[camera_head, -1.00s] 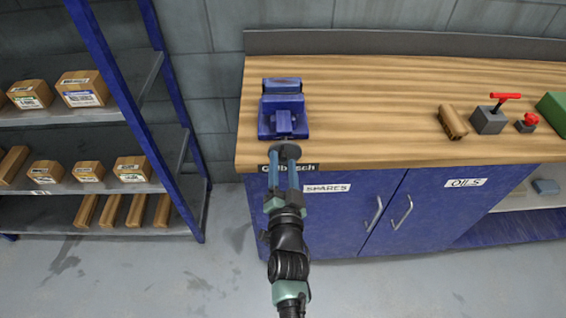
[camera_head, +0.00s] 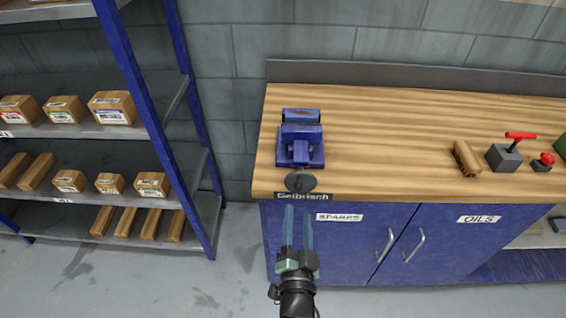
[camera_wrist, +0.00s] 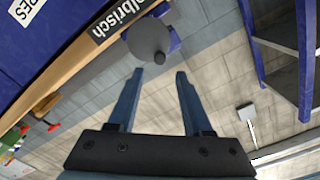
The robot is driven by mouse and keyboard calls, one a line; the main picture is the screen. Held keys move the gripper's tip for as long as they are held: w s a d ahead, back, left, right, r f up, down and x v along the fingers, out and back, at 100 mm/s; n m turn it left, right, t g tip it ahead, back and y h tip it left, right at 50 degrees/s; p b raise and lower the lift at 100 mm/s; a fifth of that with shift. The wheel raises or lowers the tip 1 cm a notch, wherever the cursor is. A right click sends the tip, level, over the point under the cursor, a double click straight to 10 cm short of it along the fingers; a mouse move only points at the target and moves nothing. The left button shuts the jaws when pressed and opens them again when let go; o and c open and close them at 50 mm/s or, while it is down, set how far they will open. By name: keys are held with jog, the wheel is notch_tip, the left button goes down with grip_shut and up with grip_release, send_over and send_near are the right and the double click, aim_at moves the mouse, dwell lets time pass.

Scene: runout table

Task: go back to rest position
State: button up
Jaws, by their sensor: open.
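My gripper (camera_head: 298,212) is open and empty in the head view. Its two blue fingers point toward the front edge of the workbench, in front of the blue cupboard. It also shows in the wrist view (camera_wrist: 158,75), with a gap between the fingers. The blue vise (camera_head: 300,140) stands on the left end of the bench. Its round grey disc (camera_head: 300,181) is at the bench's front edge, just beyond the fingertips in the head view. The disc also shows above the fingers in the wrist view (camera_wrist: 145,38). The gripper appears apart from it.
The wooden workbench (camera_head: 390,130) carries a brown block (camera_head: 466,158), a grey block with a red lever (camera_head: 504,158) and a red knob (camera_head: 546,159) at right. A blue-framed shelf (camera_head: 150,108) with boxes stands at left. Grey floor (camera_head: 150,285) is free in front.

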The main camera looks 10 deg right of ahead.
jog(key=w+a+r+n+t+y, duration=0.1)
jog(key=w+a+r+n+t, duration=0.15)
jog(key=r, duration=0.95)
jog(key=w+a+r+n+t+y, duration=0.1)
jog(key=w+a+r+n+y, duration=0.15)
jog(key=r, duration=0.95)
jog(key=w+a+r+n+t, duration=0.1)
jog(key=a+r+t, duration=0.15)
jog(key=r, duration=0.85)
jog(key=s+a+r+n+t, duration=0.1)
jog(key=s+r, duration=0.4)
jog(key=r, duration=0.3)
jog(key=s+a+r+n+t+y, duration=0.1)
jog(key=s+a+r+n, duration=0.1)
jog(key=s+r, duration=0.3)
jog(key=s+a+r+n+t, duration=0.1)
jog(key=s+a+r+t, duration=0.1)
jog(key=s+r, duration=0.4)
notch_tip(320, 180, up, 6)
jog(key=shift+f+n, duration=0.1)
jog(key=shift+n, duration=0.3)
jog(key=shift+d+y, duration=0.2)
jog(key=shift+y, duration=0.05)
